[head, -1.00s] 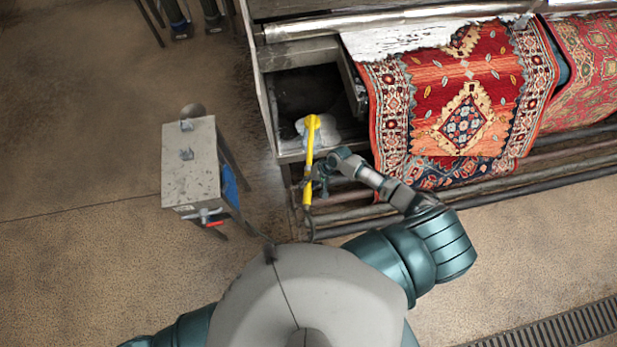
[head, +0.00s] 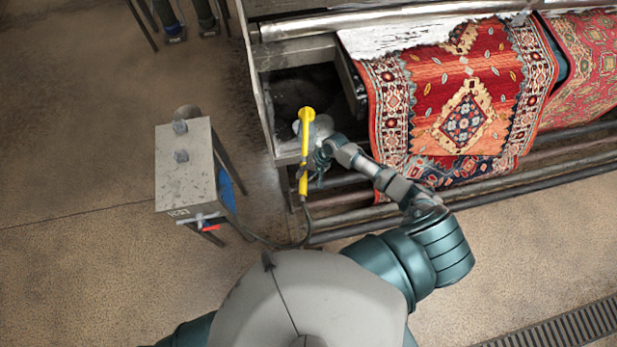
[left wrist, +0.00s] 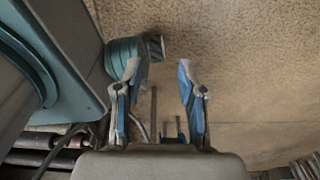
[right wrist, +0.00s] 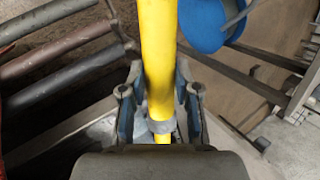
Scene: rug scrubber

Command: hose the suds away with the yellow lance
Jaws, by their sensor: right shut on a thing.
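The yellow lance (head: 304,150) stands out in the head view, its head over the front left corner of the metal trough (head: 290,152). My right gripper (head: 319,166) is shut around the lance's shaft; in the right wrist view the yellow shaft (right wrist: 158,45) runs between both fingers.
A grey metal stand (head: 184,165) with a red-handled valve is left of the trough. A dark hose (head: 275,243) runs between it and the lance. A patterned red rug (head: 465,105) hangs over the machine, above metal pipes (head: 420,207). Floor at left is open.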

